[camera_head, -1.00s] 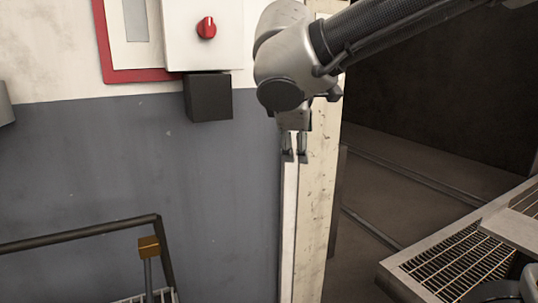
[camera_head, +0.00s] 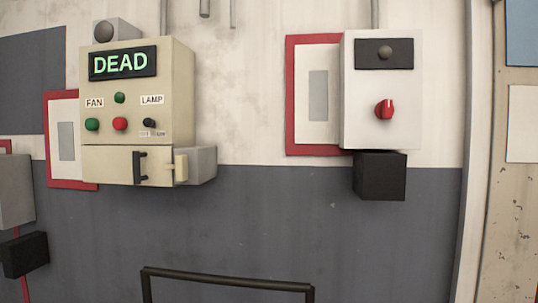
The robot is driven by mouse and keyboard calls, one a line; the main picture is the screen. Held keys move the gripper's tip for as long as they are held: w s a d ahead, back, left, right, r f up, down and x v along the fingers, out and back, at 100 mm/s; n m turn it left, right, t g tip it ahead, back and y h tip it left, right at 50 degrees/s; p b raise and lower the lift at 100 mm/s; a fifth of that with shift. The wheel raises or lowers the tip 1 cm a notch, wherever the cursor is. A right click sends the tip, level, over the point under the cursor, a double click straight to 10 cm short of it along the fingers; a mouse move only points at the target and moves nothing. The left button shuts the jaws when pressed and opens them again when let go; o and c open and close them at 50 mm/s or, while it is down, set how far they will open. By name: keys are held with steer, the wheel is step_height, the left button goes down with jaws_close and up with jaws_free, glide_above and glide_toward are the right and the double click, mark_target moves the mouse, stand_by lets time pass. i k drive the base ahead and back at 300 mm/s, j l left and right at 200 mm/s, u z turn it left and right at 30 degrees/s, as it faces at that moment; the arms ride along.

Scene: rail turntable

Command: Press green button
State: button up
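A cream control panel (camera_head: 178,95) hangs on the wall at the left, with a lit display (camera_head: 123,63) reading "DEAD". A green button (camera_head: 92,124) sits under the "FAN" label. A second, smaller green button or lamp (camera_head: 120,98) sits above and to its right, just under the display. A red button (camera_head: 120,123) is between the labels, and a small black switch (camera_head: 149,122) is under "LAMP". My gripper is not in this view, so its state is hidden.
A white box with a red knob (camera_head: 384,109) hangs to the right, above a black box (camera_head: 379,176). A dark metal railing (camera_head: 226,281) stands low in front. A grey box (camera_head: 14,191) is at the left edge.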

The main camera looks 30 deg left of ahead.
mark_target(91, 123)
steer(key=k+l+u, duration=0.1)
steer(key=u, duration=0.85)
steer(key=i+u, duration=0.1)
steer(key=u, duration=1.1)
